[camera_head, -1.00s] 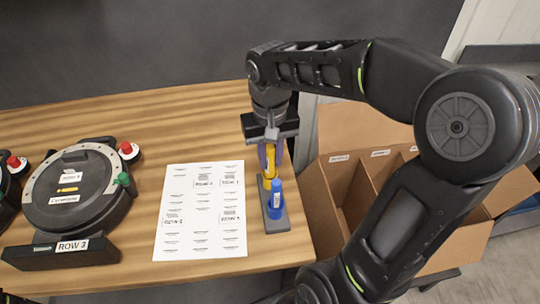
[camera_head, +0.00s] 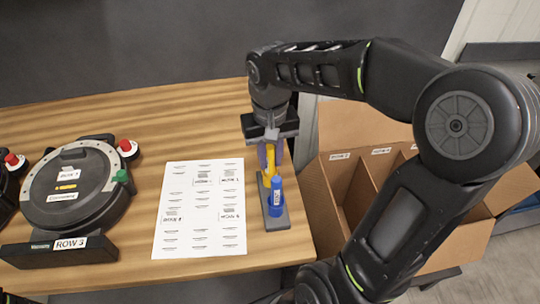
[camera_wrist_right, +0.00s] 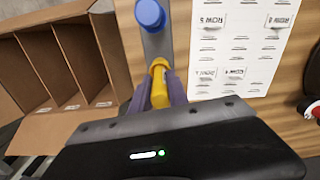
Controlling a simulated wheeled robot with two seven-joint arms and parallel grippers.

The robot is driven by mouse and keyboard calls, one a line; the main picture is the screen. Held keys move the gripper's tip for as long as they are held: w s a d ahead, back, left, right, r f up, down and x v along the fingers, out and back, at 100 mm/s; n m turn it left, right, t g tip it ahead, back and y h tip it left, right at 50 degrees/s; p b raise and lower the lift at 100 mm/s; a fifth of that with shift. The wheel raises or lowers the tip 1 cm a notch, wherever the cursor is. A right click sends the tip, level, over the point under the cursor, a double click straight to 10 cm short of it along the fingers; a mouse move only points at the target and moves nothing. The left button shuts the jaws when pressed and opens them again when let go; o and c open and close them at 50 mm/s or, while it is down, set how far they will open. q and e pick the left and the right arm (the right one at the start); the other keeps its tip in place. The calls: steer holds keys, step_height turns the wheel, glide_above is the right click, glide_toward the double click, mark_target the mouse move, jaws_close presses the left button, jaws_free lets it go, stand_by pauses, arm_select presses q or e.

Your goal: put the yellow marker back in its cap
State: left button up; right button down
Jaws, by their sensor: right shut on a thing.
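The yellow marker (camera_head: 270,157) is between the fingers of my right gripper (camera_head: 270,152), which is shut on it. It points down at the far part of a grey holder (camera_head: 277,222) near the table's right edge. In the right wrist view the yellow marker (camera_wrist_right: 159,86) shows between the purple fingers, its lower end at the holder. Its cap is not clearly distinguishable, and I cannot tell whether the marker is seated in it. A blue marker (camera_head: 276,195) stands upright in the holder's near part, beside the yellow one. My left gripper is not in view.
A printed sheet (camera_head: 201,210) lies left of the holder. A round black seed meter (camera_head: 75,195) labelled ROW 3 stands at the left. A cardboard box with compartments (camera_head: 345,190) is right of the table. Bare wood lies behind the sheet.

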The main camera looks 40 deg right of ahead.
steer(key=shift+f, duration=0.15)
steer(key=c, duration=1.2)
jaws_free()
steer(key=shift+r, duration=3.9)
